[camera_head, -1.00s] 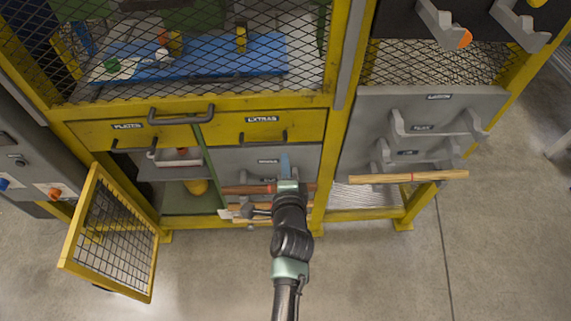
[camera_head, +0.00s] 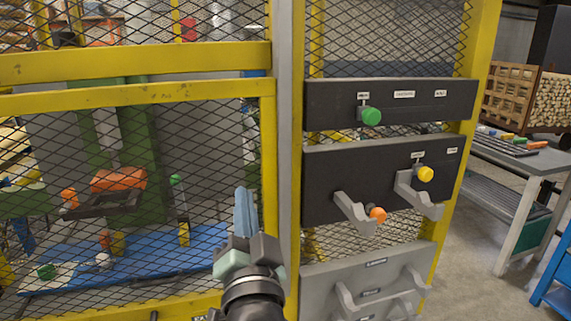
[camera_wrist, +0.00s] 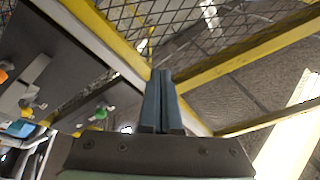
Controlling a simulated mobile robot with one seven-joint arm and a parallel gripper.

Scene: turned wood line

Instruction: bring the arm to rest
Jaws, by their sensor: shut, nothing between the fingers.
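My gripper (camera_head: 246,212) is at the lower middle of the head view, pointing up, in front of the mesh guard. Its two blue fingers are together with nothing between them. In the wrist view the shut fingers (camera_wrist: 161,98) point up the picture, with yellow frame bars and mesh beyond them.
A yellow mesh guard (camera_head: 135,92) stands behind my gripper. To its right are dark panels with a green knob (camera_head: 371,116), a yellow knob (camera_head: 426,174) and protruding grey hooks (camera_head: 353,211). A grey table (camera_head: 510,155) stands at far right, with open floor before it.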

